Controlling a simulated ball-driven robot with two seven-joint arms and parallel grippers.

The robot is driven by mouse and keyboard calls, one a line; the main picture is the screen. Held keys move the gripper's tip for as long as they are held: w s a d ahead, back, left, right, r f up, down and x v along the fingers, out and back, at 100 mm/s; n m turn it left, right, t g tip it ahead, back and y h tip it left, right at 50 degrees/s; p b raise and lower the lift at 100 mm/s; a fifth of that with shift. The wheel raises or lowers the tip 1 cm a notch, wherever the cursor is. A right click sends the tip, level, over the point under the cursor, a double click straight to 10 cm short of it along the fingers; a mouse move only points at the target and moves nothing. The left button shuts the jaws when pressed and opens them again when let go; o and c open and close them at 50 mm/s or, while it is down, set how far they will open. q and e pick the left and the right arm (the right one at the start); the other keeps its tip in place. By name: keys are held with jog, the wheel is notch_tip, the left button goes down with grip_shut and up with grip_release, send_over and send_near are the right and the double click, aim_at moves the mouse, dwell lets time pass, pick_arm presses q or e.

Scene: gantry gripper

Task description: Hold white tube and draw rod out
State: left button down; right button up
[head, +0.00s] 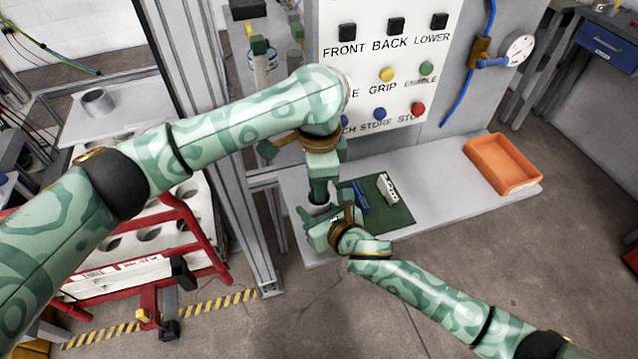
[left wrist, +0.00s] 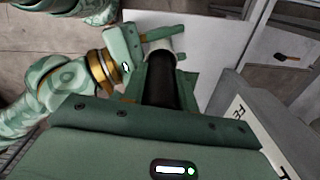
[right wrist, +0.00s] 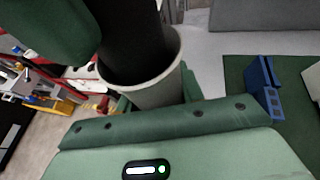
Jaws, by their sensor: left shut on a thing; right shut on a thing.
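The white tube (right wrist: 158,88) stands with its open mouth up in the right wrist view, and its pale side also shows between the grippers in the head view (head: 317,210). The black rod (right wrist: 130,45) sits in the tube's mouth; its upper part shows in the left wrist view (left wrist: 160,82). My left gripper (head: 319,190) points down and is shut on the rod above the tube. My right gripper (head: 318,224) is shut on the tube from the side, just below. The rod's lower end is hidden inside the tube.
A green mat (head: 388,212) with a blue block (head: 360,194) and a white block (head: 389,188) lies right of the grippers on the grey shelf. An orange tray (head: 503,165) stands farther right. A button panel (head: 375,75) rises behind. A metal post (head: 225,150) stands at the left.

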pick_arm(q)
jog(key=shift+r, duration=0.6)
pick_arm(e)
jog(key=shift+f, duration=0.15)
pick_arm(q)
jog(key=shift+r, duration=1.5)
jog(key=shift+w+r, duration=0.1)
jog(key=shift+r, duration=1.35)
jog(key=shift+r, duration=1.5)
jog(key=shift+r, duration=0.15)
